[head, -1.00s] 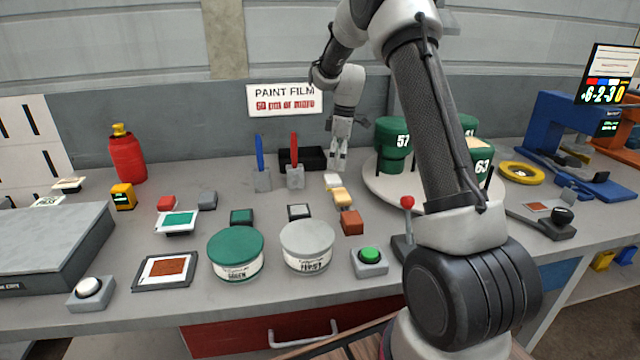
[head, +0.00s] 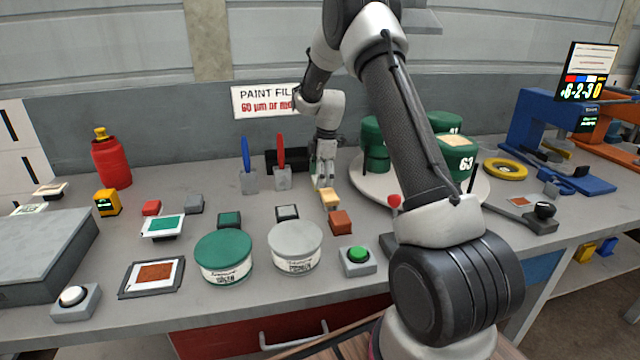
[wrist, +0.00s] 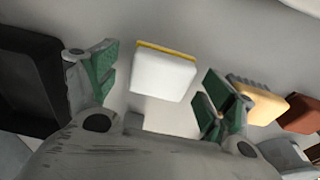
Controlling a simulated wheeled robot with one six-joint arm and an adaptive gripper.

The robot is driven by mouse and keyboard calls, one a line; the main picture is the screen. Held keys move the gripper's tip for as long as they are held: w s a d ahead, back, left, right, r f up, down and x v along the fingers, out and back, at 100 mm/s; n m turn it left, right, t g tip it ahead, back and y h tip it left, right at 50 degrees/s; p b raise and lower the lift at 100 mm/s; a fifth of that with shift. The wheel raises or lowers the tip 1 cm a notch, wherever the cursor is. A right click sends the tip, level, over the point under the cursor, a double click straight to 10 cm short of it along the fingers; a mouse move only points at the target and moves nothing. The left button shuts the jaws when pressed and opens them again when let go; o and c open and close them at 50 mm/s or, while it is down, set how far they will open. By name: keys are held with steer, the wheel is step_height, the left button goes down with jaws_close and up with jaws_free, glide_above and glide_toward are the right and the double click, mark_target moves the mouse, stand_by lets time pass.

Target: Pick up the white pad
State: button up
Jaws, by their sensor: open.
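The white pad (wrist: 162,76) lies on the grey bench. In the wrist view it shows a white face with a thin yellow strip along its far edge. My gripper (wrist: 157,92) is open, with its green-lined fingers on either side of the pad and a visible gap on both sides. In the head view my gripper (head: 324,182) points down at the bench and mostly hides the pad.
A yellow pad (wrist: 258,102) sits close beside the right finger, with a brown block (head: 341,221) beyond it. A black tray (wrist: 28,85) is left of the fingers. The round stand (head: 352,178) with green cans is to the right.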

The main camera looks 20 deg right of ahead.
steer(key=c, duration=1.1)
steer(key=shift+c, duration=0.2)
step_height(320, 180, up, 10)
